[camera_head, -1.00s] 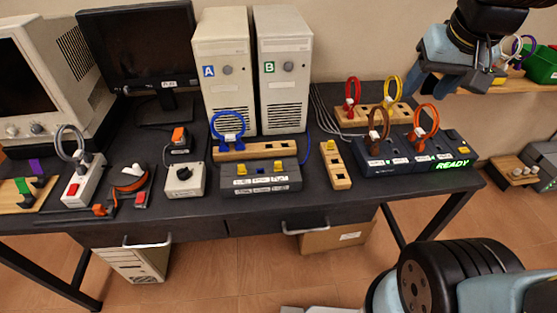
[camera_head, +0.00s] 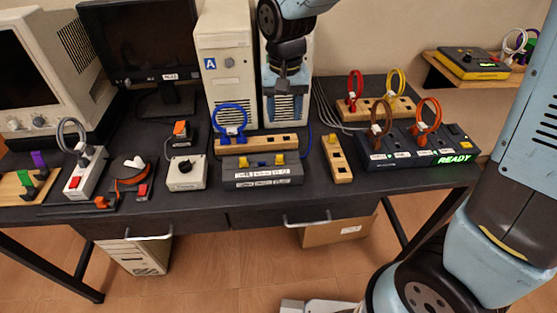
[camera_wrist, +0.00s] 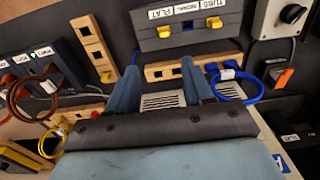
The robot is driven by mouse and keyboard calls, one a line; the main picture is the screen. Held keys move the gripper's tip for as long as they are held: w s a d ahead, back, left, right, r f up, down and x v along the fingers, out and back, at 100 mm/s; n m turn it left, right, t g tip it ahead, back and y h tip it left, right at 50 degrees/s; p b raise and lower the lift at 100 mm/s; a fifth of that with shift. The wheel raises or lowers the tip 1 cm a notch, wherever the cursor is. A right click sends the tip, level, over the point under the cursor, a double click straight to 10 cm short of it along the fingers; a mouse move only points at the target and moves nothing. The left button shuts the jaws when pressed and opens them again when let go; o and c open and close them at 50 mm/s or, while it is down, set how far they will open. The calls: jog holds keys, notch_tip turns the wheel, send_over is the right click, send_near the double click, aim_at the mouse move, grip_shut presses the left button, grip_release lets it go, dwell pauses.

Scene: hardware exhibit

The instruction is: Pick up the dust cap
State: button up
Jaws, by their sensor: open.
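No piece is marked as the dust cap, so I cannot tell which one it is. Two small yellow pieces, left (camera_head: 243,162) and right (camera_head: 279,159), sit on the dark grey labelled box (camera_head: 263,181). They also show in the wrist view, one (camera_wrist: 165,31) and the other (camera_wrist: 215,22). Another yellow piece (camera_head: 333,138) is at the far end of the short wooden socket block (camera_head: 341,172). My gripper (camera_head: 284,90) hangs in front of the right tower, above the bench. In the wrist view its fingers (camera_wrist: 160,66) are apart and empty, over the wooden socket strip.
The wooden strip (camera_head: 256,145) with a blue cable loop (camera_head: 230,119) stands behind the grey box. Computer towers (camera_head: 226,75) rise behind it. The READY panel (camera_head: 432,160) with orange and brown loops is to the right. Bare bench (camera_head: 310,196) shows in front.

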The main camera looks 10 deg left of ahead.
aim_at(280, 155)
jog(key=f, duration=0.9)
jog(key=a+f, duration=0.1)
jog(key=f, duration=0.4)
jog(key=shift+s+f, duration=0.1)
jog(key=shift+f, duration=0.2)
grip_shut()
